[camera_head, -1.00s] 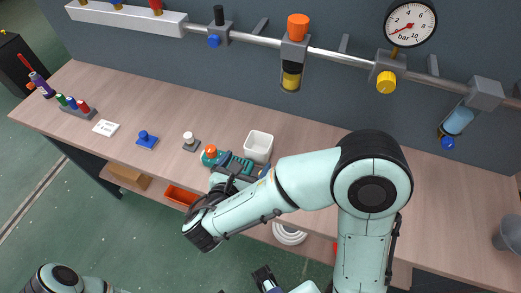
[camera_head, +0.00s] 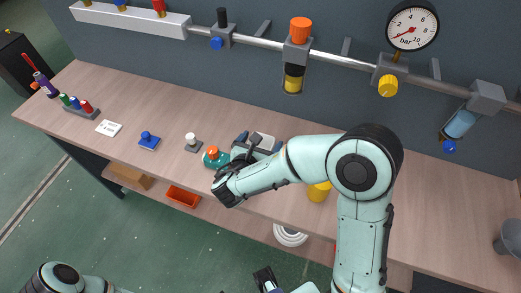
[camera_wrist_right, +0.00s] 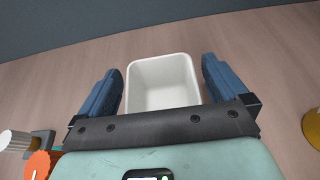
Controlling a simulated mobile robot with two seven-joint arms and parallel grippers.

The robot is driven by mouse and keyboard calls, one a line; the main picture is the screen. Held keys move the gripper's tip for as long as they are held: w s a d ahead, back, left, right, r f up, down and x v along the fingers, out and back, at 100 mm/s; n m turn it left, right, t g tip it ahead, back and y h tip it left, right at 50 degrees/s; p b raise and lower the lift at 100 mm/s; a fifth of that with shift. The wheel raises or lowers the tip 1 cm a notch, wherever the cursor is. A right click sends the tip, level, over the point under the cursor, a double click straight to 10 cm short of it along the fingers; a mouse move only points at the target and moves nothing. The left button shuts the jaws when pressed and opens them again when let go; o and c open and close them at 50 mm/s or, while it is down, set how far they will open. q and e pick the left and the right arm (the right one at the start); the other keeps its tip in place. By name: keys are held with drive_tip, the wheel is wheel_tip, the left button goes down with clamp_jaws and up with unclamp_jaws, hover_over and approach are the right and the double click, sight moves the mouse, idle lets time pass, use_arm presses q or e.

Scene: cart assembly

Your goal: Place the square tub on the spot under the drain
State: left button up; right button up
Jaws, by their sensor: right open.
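The white square tub (camera_wrist_right: 163,84) stands upright on the bench, between the two blue fingers of my right gripper (camera_wrist_right: 161,88). The fingers are open, with a gap on each side of the tub. In the head view the right gripper (camera_head: 260,142) partly hides the tub (camera_head: 265,138). A clear bowl with amber liquid (camera_head: 293,82) and one with blue liquid (camera_head: 459,123) hang from the wall pipe. I cannot tell which is the drain, and no marked spot shows clearly. A dark part at the bottom edge seems to be my left gripper (camera_head: 265,278); its fingers are not clear.
A teal item with an orange knob (camera_head: 213,156) and a grey block with a white knob (camera_head: 192,142) stand left of the gripper. A yellow item (camera_head: 319,192) stands beside my right arm. The bench (camera_head: 440,205) is clear to the right, up to a grey cup (camera_head: 508,232).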

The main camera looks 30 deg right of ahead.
drive_tip(key=c, duration=1)
drive_tip(key=shift+r, duration=0.15)
